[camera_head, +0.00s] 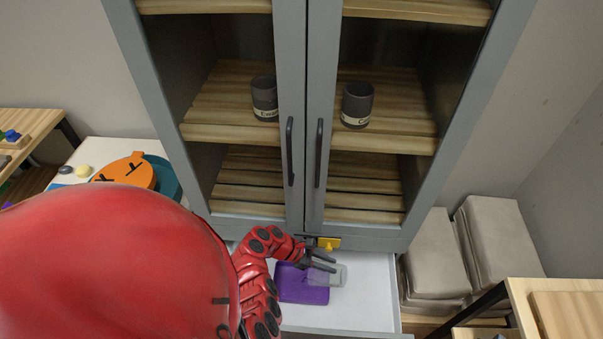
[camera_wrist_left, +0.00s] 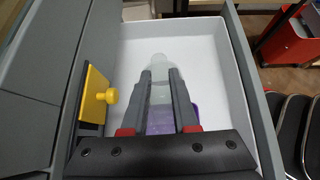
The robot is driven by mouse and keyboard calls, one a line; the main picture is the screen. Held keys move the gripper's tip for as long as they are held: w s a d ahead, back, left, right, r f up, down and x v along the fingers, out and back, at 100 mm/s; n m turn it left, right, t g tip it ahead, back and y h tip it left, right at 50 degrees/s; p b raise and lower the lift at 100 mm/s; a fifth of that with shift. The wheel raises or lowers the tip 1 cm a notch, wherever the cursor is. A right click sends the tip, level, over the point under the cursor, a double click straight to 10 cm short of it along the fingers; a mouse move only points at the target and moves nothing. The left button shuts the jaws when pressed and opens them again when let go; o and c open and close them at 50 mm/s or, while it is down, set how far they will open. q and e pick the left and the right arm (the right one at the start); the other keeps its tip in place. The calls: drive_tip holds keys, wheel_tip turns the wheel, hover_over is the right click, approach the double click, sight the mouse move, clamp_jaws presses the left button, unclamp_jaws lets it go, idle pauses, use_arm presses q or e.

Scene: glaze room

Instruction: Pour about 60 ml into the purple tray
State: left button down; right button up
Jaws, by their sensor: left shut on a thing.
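The purple tray (camera_head: 297,285) lies in the open white drawer at the bottom of the cabinet. In the wrist view its purple shows below and beside the fingers (camera_wrist_left: 194,110). My left gripper (camera_head: 322,262) is over the right part of the tray. It is shut on a translucent, pale grey container (camera_head: 334,278), which looks like a bottle with a narrowed end in the wrist view (camera_wrist_left: 159,62). Its body lies between the two fingers (camera_wrist_left: 160,75). I cannot tell its exact tilt, its liquid level, or whether anything flows. My right gripper is not in view.
A yellow knobbed piece (camera_head: 329,243) sits at the cabinet front, close beside my left gripper. The drawer (camera_head: 365,300) is bare around the tray. Two dark labelled cups (camera_head: 357,103) (camera_head: 264,97) stand on the shelf. Grey cushions (camera_head: 500,240) are stacked to the right.

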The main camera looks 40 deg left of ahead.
sight(344, 266)
use_arm(q)
drive_tip(key=shift+s+a, duration=0.1)
drive_tip(key=shift+a, duration=0.05)
drive_tip(key=d+p, duration=0.1)
drive_tip(key=p, duration=0.1)
drive_tip(key=w+d+r+g+y+p, duration=0.1)
drive_tip(key=p, duration=0.3)
drive_tip(key=shift+w+d+r+y+p, duration=0.25)
drive_tip(key=shift+w+d+y+p, duration=0.05)
drive_tip(key=shift+w+d+p, duration=0.1)
drive_tip(key=p, duration=0.1)
drive_tip(key=d+f+g+y+p, duration=0.1)
drive_tip(key=shift+w+p, duration=0.25)
drive_tip(key=shift+p, duration=0.15)
drive_tip(key=shift+a+f, duration=0.1)
drive_tip(key=shift+f, duration=0.25)
drive_tip(key=shift+w+r+g+y+p, duration=0.2)
drive_tip(key=shift+g+y+p, duration=0.1)
drive_tip(key=shift+y+p, duration=0.25)
drive_tip(key=shift+d+f+y+p, duration=0.2)
drive_tip(key=shift+d+y+p, duration=0.05)
drive_tip(key=shift+d+p, duration=0.1)
drive_tip(key=shift+w, duration=0.1)
drive_tip(key=shift+f, duration=0.1)
